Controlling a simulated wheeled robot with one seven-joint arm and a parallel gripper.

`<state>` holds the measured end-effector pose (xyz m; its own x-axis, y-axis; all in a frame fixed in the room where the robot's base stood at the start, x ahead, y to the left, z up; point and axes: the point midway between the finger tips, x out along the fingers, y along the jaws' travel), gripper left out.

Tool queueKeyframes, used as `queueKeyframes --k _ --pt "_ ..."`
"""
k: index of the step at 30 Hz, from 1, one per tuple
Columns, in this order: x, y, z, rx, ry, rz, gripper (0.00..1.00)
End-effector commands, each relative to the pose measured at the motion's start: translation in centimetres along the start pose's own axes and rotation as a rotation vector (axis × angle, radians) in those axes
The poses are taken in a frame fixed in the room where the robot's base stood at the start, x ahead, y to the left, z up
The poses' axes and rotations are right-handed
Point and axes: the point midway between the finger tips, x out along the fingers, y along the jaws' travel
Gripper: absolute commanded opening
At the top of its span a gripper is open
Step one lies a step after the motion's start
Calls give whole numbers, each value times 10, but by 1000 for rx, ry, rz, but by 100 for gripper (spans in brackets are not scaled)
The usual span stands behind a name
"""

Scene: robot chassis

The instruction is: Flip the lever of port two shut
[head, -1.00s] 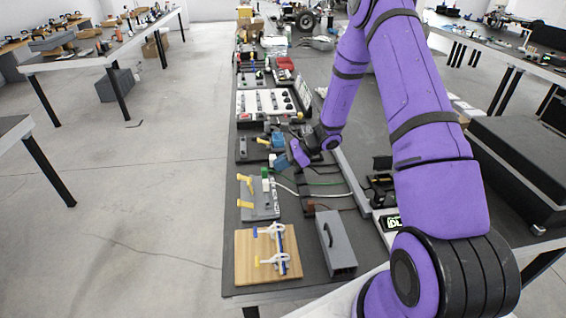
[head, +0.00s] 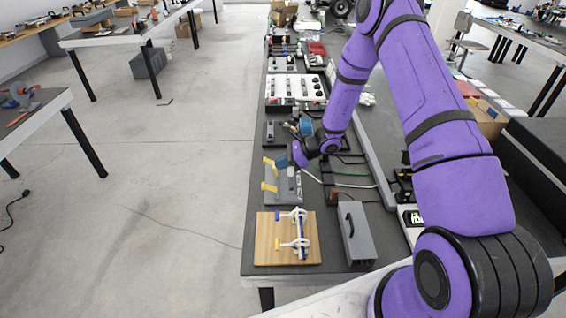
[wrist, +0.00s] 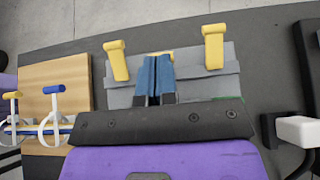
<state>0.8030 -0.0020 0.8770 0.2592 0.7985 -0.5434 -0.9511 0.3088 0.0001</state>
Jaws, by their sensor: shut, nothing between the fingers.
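A grey fixture (head: 284,197) carries yellow levers on the bench; it also shows in the wrist view (wrist: 200,88). There, a left yellow lever (wrist: 116,60) and a right yellow lever (wrist: 213,46) stand up from its plate. A bit of yellow (wrist: 163,53) shows between them, mostly hidden behind my fingers. My gripper (wrist: 155,72) is shut, with its blue fingers together over the fixture, between the two outer levers. I cannot tell whether they touch the middle yellow part. No port number is readable. In the head view my gripper (head: 283,160) is at the fixture's far end.
A wooden board (head: 265,245) with white clamps lies nearer on the bench, left of the fixture in the wrist view (wrist: 52,75). A grey box with a handle (head: 356,235) stands beside it. Cables (head: 350,185) run right of the fixture. Open floor lies left of the bench.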

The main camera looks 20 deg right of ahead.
Motion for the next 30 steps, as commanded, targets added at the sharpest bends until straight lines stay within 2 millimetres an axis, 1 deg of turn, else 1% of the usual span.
queueKeyframes --k 5,20,26,30 --pt "0 0 1 -1 7 0 0" --pt "5 0 6 -2 103 0 0" --pt "10 0 11 -4 202 1 0" --pt "18 0 16 -8 319 2 0"
